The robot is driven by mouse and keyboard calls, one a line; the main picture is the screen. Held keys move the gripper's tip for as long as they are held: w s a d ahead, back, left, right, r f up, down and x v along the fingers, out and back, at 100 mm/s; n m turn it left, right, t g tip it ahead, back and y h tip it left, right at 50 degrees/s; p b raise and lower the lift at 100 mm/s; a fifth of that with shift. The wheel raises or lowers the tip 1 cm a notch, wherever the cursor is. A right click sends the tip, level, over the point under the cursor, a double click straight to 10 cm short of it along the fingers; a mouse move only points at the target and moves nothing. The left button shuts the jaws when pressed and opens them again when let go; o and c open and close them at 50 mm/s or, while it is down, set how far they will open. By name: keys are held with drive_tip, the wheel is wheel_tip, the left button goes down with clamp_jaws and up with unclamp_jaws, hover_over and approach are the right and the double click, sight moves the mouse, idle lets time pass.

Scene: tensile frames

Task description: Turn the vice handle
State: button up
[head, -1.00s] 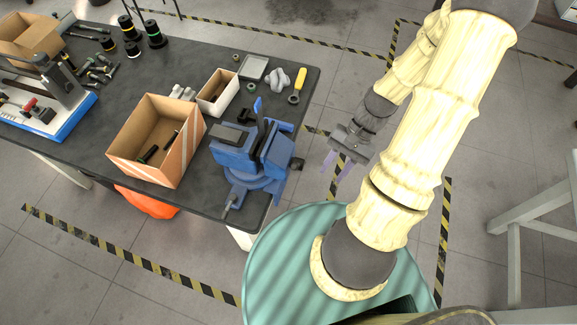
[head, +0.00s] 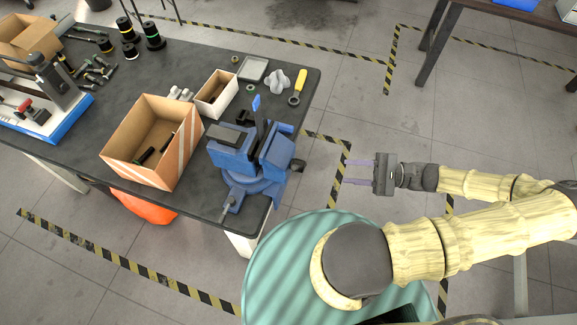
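The blue vice (head: 250,160) stands at the near right corner of the dark table. Its handle (head: 298,166) appears as a dark end on the vice's right side, facing my gripper; most of it is hidden by the vice body. A thin grey bar (head: 226,208) sticks out at the vice's lower front. My gripper (head: 358,170) is to the right of the vice, off the table's edge, with its fingers pointing left at the vice. The two pale purple fingers are apart with nothing between them. A clear gap separates them from the handle.
Open floor lies between the table's right edge and my gripper.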

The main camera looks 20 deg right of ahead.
sight(293, 167)
drive_tip(key=shift+a, duration=0.1)
drive_tip(key=p+x, duration=0.5)
drive_tip(key=x, duration=1.1)
drive_tip(key=shift+a+r, duration=0.1)
drive_tip(key=shift+r, duration=0.05)
drive_tip(key=shift+w+a, duration=0.2)
drive_tip(key=shift+a, duration=0.3)
clamp_jaws()
